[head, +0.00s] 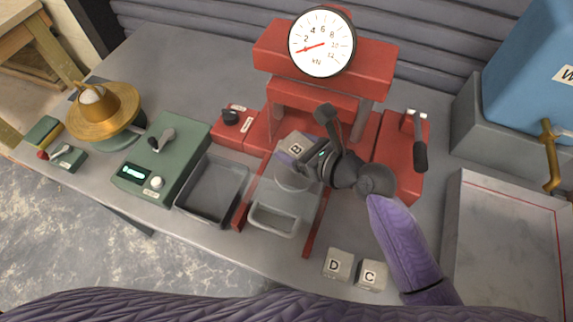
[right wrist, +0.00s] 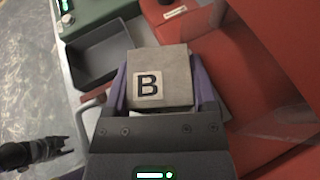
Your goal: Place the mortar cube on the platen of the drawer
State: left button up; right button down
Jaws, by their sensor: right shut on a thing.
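The mortar cube marked B (head: 296,147) is grey with a white label. My right gripper (head: 300,153) is shut on it, above the pulled-out drawer (head: 273,219) of the red press. In the right wrist view, cube B (right wrist: 160,75) sits between the purple fingers of the right gripper (right wrist: 160,92). A round pale platen (head: 292,180) shows in the drawer just below the cube; the gripper and cube hide part of it. The gap between cube and platen is hard to judge. A dark shape like my left gripper (right wrist: 45,150) shows small in the right wrist view; its jaws are unclear.
The red press (head: 325,55) with its dial stands behind the drawer. Cubes D (head: 338,264) and C (head: 371,275) stand at the front edge. A grey tub (head: 211,190) and green box (head: 165,150) are left of the drawer; a red-lined tray (head: 510,240) is at right.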

notch_tip(320, 180, down, 5)
jog(key=b, duration=0.2)
jog(key=shift+f+b, duration=0.2)
jog(key=shift+b, duration=0.15)
jog(key=shift+r, duration=0.2)
jog(key=shift+f, duration=0.1)
grip_release()
pick_arm(q)
jog(key=f, duration=0.3)
jog(key=shift+s+a+f, duration=0.1)
jog(key=shift+s+a, duration=0.05)
jog(key=shift+a, duration=0.25)
pick_arm(e)
jog(key=shift+s+d+r+p, duration=0.2)
jog(key=shift+d+r+p, duration=0.05)
jog(key=shift+p, duration=0.1)
pick_arm(q)
jog(key=shift+r+p, duration=1.25)
jog(key=shift+r, duration=0.2)
pick_arm(e)
jog(key=v, duration=1.1)
jog(key=shift+d, duration=0.15)
